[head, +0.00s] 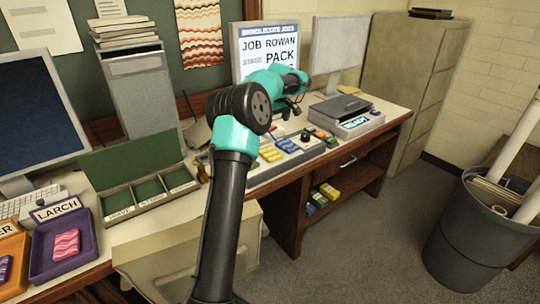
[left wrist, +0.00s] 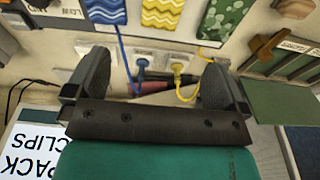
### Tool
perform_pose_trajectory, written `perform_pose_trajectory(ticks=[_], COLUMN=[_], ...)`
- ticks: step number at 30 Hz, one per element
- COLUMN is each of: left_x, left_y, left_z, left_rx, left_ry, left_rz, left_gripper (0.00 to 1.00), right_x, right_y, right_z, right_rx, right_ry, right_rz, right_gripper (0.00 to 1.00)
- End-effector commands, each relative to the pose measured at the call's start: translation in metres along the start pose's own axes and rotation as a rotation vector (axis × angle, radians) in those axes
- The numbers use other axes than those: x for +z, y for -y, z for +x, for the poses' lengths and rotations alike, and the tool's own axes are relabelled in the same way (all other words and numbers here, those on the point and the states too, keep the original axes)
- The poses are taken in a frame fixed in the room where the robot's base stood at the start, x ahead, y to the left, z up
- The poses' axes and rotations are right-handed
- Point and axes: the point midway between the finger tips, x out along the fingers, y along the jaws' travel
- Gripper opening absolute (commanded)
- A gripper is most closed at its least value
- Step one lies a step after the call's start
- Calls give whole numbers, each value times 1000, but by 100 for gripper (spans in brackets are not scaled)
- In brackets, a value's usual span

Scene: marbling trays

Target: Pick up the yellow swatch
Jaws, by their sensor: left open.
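The yellow swatch (left wrist: 163,14) has white wavy lines and shows at the top of the left wrist view, between a blue swatch (left wrist: 102,11) and a green swatch (left wrist: 222,18). In the head view a yellow swatch (head: 271,154) lies on the desk unit right of the arm, near a blue one (head: 288,146). My left gripper (left wrist: 152,88) is open, with nothing held between its fingers. The swatches lie beyond the fingertips, apart from them. In the head view its jaws (head: 292,105) are small and partly hidden by my arm. My right gripper is not in view.
Blue and yellow cables (left wrist: 183,80) with plugs show between my fingers. A green three-compartment box (head: 148,190) stands left of my arm. A purple LARCH tray (head: 86,262) holds a pink swatch. A monitor (head: 338,48) and a READY device (head: 346,115) stand behind.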

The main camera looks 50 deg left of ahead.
Motion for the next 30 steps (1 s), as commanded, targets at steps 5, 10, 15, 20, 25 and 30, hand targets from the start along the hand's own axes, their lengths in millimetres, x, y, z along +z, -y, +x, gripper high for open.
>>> perform_pose_trajectory(ticks=[5,10,15,20,25,30], left_x=[0,0,0,0,0,0], left_y=[1,1,1,1,1,1], left_z=[29,58,87,107,113,112], left_rx=[-3,-3,-2,-2,0,0], left_ry=[2,3,2,1,0,0], left_rz=[0,0,0,1,1,1], left_gripper=[100,100,100,100,100,100], right_x=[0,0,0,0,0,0], right_y=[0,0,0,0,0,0], right_z=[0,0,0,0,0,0], right_rx=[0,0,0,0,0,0], right_ry=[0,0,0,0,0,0], right_rz=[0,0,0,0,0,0], right_gripper=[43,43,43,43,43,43])
